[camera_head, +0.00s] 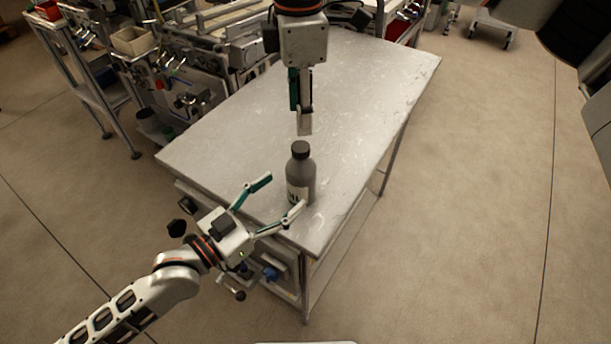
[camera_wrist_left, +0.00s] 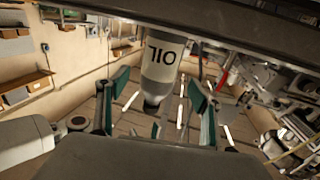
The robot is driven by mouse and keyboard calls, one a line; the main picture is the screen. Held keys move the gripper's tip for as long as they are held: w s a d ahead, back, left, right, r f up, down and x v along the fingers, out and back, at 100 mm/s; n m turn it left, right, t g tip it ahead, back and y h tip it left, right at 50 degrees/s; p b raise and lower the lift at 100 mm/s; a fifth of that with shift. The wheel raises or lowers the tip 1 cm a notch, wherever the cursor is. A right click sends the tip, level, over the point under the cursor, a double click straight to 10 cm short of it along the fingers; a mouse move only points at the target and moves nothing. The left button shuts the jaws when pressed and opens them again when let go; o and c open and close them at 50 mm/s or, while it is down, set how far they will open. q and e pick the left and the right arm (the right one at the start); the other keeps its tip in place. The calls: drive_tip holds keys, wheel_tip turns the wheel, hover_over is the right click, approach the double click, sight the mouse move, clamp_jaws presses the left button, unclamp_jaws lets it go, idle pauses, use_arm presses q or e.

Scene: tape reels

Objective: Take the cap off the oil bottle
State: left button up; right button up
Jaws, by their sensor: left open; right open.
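The grey oil bottle (camera_head: 302,176) stands upright near the near edge of the metal table, with its dark cap (camera_head: 300,149) on top. In the left wrist view the bottle (camera_wrist_left: 161,62) appears upside down, its white label reading OIL, with the cap (camera_wrist_left: 151,107) lower down. My left gripper (camera_head: 282,194) is open, its fingers spread on the bottle's near side; the wrist view shows the bottle between the two fingers. My right gripper (camera_head: 304,128) points down just above the cap in the picture, open and seen nearly edge-on, its gap hidden. It looks apart from the cap.
The metal table (camera_head: 370,90) is otherwise bare around the bottle, with free room behind and to the right. A workbench with machinery (camera_head: 180,90) stands at the left. A shelf rack with a beige bin (camera_head: 131,40) is further left. Bare floor (camera_head: 480,200) lies to the right.

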sight(300, 178)
use_arm(q)
drive_tip(key=x, duration=0.6)
drive_tip(key=shift+w+d, duration=0.2)
drive_tip(key=shift+d, duration=0.05)
clamp_jaws()
use_arm(e)
drive_tip(key=m, duration=0.4)
drive_tip(key=shift+f, duration=4.05)
